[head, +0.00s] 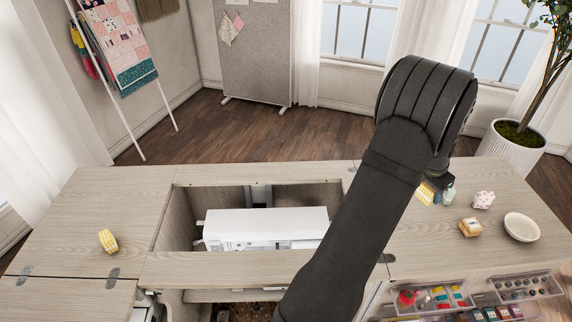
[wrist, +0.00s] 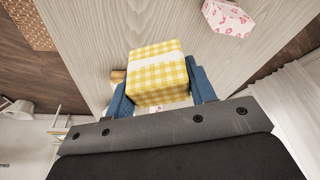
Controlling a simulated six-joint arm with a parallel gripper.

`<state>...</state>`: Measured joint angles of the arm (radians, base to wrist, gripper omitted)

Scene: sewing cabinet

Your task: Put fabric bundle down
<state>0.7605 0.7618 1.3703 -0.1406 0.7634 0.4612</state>
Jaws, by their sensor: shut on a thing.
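My gripper (wrist: 158,80) is shut on a yellow-and-white checked fabric bundle (wrist: 150,60), with one blue finger on each side of it in the wrist view. In the head view the same bundle (head: 425,193) shows partly behind my arm, over the right part of the cabinet top (head: 420,235). I cannot tell whether its underside touches the wood. A second yellow bundle (head: 108,241) lies alone on the left part of the top.
A white sewing machine (head: 265,225) sits in the central opening. The left top is mostly clear.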

